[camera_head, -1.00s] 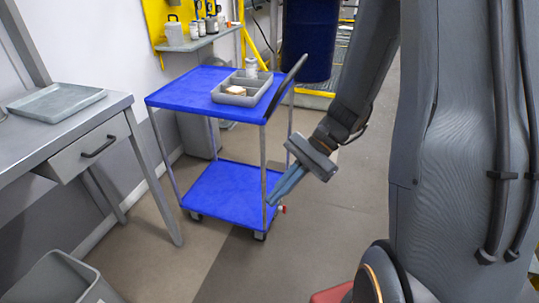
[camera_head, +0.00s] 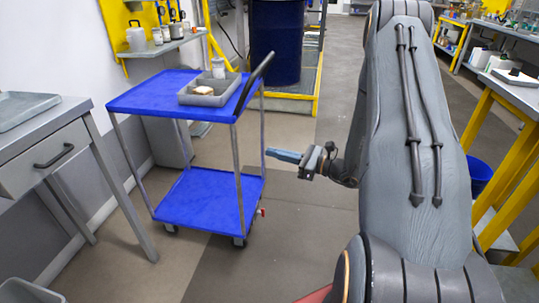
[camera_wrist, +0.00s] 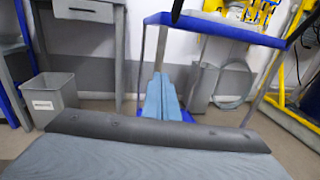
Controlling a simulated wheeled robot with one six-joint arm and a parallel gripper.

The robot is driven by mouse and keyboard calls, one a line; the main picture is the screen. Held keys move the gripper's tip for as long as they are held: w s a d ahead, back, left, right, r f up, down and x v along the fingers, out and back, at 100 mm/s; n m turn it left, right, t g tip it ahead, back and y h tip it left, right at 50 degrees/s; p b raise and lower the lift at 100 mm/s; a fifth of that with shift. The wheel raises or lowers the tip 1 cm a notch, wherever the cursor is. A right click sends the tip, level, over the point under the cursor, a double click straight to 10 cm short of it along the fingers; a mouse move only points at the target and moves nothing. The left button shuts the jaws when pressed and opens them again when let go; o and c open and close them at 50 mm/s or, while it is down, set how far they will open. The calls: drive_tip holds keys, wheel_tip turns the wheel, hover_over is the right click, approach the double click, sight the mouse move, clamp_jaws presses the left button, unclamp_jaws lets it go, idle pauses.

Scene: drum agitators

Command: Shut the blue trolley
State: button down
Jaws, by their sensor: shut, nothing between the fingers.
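The blue trolley stands on the floor left of centre in the head view, with a blue top shelf (camera_head: 140,95), a blue lower shelf (camera_head: 205,200), grey posts and a black handle (camera_head: 256,80) at its right end. I see no door or drawer on it. A small red part (camera_head: 262,212) shows near its front right caster. My gripper (camera_head: 270,153) is shut and empty, pointing left, close to the trolley's right side in the picture; whether it touches a post I cannot tell. In the wrist view its shut fingers (camera_wrist: 160,82) point towards the trolley's shelves.
A grey tray (camera_head: 208,90) with a white container (camera_head: 218,68) stands on the top shelf. A grey desk with a drawer (camera_head: 50,155) is at left, and a grey bin (camera_wrist: 52,95) below it. A dark blue drum (camera_head: 277,40) stands behind. Floor between trolley and my arm is clear.

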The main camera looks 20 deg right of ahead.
drive_tip(key=x, duration=1.1)
drive_tip(key=shift+s, duration=0.1)
